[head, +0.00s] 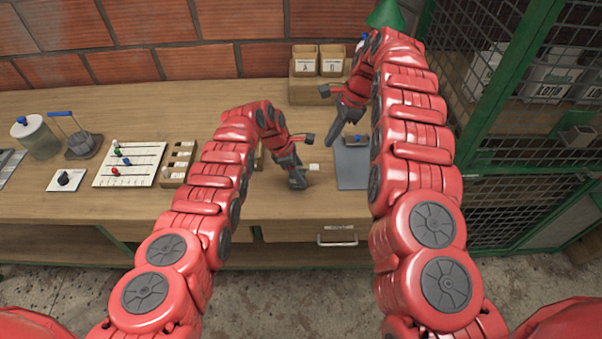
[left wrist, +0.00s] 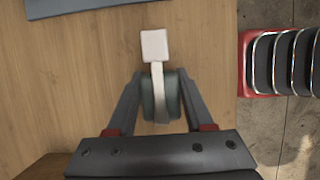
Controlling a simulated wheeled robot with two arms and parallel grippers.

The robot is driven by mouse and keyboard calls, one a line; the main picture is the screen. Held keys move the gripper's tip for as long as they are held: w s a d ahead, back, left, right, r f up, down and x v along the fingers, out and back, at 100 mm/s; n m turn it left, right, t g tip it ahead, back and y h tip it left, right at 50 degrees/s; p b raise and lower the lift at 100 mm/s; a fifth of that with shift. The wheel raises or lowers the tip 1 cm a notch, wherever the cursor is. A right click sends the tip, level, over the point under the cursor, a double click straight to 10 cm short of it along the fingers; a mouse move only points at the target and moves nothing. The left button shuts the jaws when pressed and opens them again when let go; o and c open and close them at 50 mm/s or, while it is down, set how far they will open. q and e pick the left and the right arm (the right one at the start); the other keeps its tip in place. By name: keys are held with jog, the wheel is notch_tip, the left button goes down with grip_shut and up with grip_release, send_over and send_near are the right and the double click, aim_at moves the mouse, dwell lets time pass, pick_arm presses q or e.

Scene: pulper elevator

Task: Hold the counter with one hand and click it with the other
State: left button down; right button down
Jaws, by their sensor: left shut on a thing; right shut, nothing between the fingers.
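My left gripper (head: 299,181) is shut on a rounded grey-green thing, which looks like the counter (left wrist: 150,97). In the left wrist view it sits between the two fingers (left wrist: 154,100), with a white strip across it ending in a square white tab (left wrist: 154,45). In the head view the white tab (head: 314,167) shows just right of the left gripper, and the rest is hidden by the fingers. My right gripper (head: 330,141) is shut and empty, pointing down, above and behind the left gripper and apart from the white tab.
A grey mat (head: 352,175) lies right of the left gripper, with a small dark and blue thing (head: 356,139) at its back. Labelled boxes (head: 318,61) stand behind. A bead board (head: 130,164) and small tray (head: 177,165) are at left. A green mesh cage (head: 515,100) bounds the right.

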dwell(0.3)
jog(key=w+d+f+n+t+h, duration=0.1)
jog(key=d+f+h, duration=0.1)
jog(key=d, duration=0.3)
jog(key=w+d+f+n+t+h, duration=0.1)
jog(key=w+d+f+t+h, duration=0.1)
jog(key=d+f, duration=0.3)
jog(key=w+d+f+t+h, duration=0.2)
jog(key=d+f+h, duration=0.1)
jog(key=d, duration=0.2)
jog(key=shift+d+f+n+h, duration=0.1)
jog(key=shift+f+n+h, duration=0.2)
jog(key=shift+f+n, duration=0.1)
jog(key=shift+d+r+n+t+h, duration=0.25)
jog(key=shift+n+t+h, duration=0.2)
jog(key=shift+t, duration=0.35)
jog(key=shift+s+a+r+n+t+h, duration=0.1)
jog(key=shift+s+r+n+t+h, duration=0.15)
jog(key=shift+n+t, duration=0.2)
jog(key=s+a+r+n+t+y, duration=0.2)
jog(key=s+a+r+n+t, duration=0.1)
jog(key=s+a+n, duration=0.3)
jog(key=s+a+r+n+t+y, duration=0.3)
jog(key=s+a+r+n+t, duration=0.1)
jog(key=s+a, duration=0.7)
jog(key=shift+a+n+t, duration=0.65)
jog(key=shift+a+n, duration=0.25)
jog(key=shift+a, duration=0.35)
